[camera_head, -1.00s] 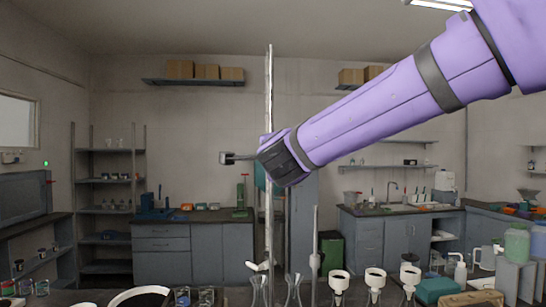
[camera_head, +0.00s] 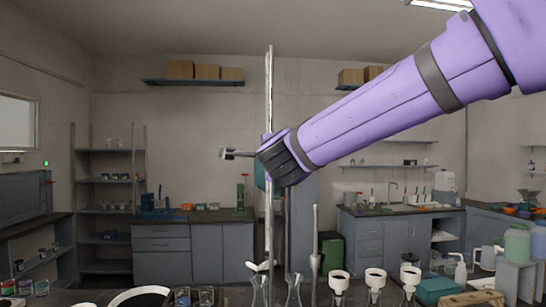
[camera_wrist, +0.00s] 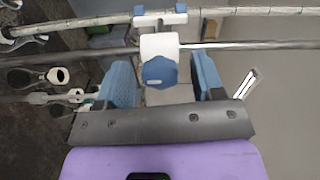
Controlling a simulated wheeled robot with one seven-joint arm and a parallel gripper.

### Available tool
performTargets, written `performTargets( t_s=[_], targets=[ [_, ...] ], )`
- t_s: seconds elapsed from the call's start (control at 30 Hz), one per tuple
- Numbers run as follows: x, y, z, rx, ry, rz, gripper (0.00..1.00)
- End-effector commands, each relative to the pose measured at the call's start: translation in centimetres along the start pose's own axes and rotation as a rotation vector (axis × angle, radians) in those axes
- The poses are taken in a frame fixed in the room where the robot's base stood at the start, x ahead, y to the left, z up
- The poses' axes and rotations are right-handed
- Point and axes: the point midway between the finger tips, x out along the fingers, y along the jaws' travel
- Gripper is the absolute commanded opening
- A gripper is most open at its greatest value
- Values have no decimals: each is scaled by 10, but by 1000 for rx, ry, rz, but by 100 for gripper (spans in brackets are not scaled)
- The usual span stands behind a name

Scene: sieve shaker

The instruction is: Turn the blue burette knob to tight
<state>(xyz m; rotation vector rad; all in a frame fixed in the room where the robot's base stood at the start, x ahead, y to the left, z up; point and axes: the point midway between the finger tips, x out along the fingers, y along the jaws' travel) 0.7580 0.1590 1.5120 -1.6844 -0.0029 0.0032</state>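The blue knob (camera_wrist: 159,72) is faceted and sits on a white clamp block (camera_wrist: 160,46) in the wrist view. My gripper (camera_wrist: 160,66) is open, with one blue finger pad on each side of the knob and a visible gap to both. The burette (camera_wrist: 90,20), a clear tube with scale marks, runs across the top, held at the blue clamp jaws (camera_wrist: 160,16). A metal rod (camera_wrist: 250,46) runs behind the clamp block.
Glass flasks (camera_head: 293,290) and white funnels (camera_head: 339,275) stand on the near bench below my arm. A shorter upright rod (camera_head: 315,235) stands right of the tall stand. A black-and-white round dish (camera_head: 140,298) lies at the front left. Space left of my gripper is clear.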

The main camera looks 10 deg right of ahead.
Motion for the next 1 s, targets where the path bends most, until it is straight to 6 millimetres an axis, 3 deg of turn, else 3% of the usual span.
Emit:
performTargets(
  t_s=[0.27, 0.7, 1.0],
  targets=[
    [-5, 0, 0, -1, 0, 0, 62],
    [-79, -1, 0, -1, -2, -2, 62],
    [-107, 0, 0, -1, 0, 0, 62]
  ],
)
